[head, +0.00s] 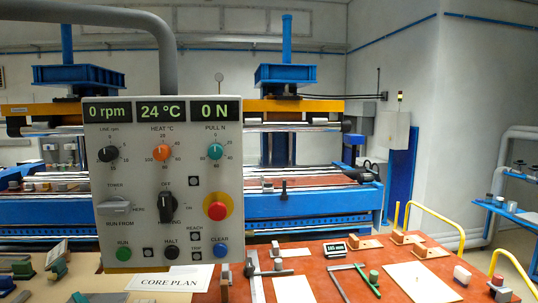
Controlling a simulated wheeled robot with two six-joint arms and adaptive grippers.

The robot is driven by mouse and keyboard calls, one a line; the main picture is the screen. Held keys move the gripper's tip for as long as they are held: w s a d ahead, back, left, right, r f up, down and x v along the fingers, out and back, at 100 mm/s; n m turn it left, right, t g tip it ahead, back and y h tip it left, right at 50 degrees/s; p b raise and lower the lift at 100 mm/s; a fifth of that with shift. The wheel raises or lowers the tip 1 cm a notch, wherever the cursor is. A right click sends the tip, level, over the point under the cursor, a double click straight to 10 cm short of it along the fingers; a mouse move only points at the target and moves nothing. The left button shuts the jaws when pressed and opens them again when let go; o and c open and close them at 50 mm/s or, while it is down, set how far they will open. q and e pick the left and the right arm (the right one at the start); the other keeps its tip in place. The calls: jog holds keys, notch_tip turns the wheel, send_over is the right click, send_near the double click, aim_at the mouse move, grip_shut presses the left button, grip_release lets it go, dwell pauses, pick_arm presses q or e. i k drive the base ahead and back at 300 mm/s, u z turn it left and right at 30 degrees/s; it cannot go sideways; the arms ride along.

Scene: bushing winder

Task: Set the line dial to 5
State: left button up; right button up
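The line dial (108,153) is a black round knob at the upper left of a grey control panel (181,260), under the label "LINE rpm". Small scale numbers stand around it; its pointer is too small to read surely. The line display (107,112) above it reads "0 rpm". Neither of my grippers shows in the head view, and nothing touches the dial.
Beside the line dial are an orange heat dial (162,153) and a teal pull dial (215,152). Below are a black selector (167,207), a red stop button (217,211) and a grey lever (115,207). A red-brown table (333,284) with tools lies in front.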

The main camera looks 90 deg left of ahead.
aim_at(110, 153)
jog(key=i, duration=0.35)
jog(key=u, duration=3.05)
